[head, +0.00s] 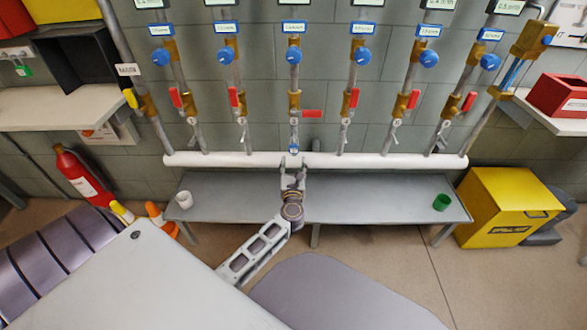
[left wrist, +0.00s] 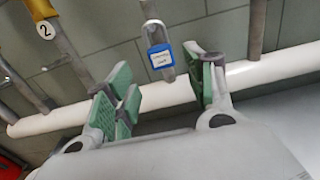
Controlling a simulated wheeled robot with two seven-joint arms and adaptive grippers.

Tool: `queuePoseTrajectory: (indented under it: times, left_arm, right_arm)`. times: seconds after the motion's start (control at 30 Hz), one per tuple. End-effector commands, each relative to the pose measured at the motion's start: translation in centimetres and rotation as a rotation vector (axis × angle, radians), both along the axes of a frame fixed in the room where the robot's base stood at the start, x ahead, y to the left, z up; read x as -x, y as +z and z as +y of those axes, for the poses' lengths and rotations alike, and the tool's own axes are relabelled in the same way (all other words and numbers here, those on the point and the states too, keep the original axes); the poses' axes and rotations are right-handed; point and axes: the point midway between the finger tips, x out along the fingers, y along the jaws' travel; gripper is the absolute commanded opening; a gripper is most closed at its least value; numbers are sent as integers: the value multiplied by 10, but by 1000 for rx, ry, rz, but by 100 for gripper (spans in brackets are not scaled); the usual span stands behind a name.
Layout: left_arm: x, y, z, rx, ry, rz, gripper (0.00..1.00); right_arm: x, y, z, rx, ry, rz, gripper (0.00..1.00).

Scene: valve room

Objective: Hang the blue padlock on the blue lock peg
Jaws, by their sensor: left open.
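A small blue piece with a white label (left wrist: 161,60), which looks like the blue padlock, is below a grey loop in the left wrist view. It also shows in the head view (head: 294,149), at the lower end of the middle pipe, just above the white pipe. I cannot tell the lock peg apart from the grey metal there. My left gripper (head: 293,172) is open, its green-padded fingers (left wrist: 165,95) spread apart with nothing held between them. The blue piece is just beyond the fingers. My right gripper is not in view.
The white horizontal pipe (head: 230,160) runs behind my gripper, above a grey bench (head: 350,198). The middle valve's red handle (head: 312,114) lies sideways. A yellow box (head: 500,205) stands at right.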

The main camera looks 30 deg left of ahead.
Motion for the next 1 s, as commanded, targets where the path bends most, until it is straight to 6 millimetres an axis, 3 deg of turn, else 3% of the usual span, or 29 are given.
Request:
queuePoseTrajectory:
  times: [1.0]
  left_arm:
    - [-63,-1,38,1,1,0,54]
  right_arm:
    - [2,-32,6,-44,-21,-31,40]
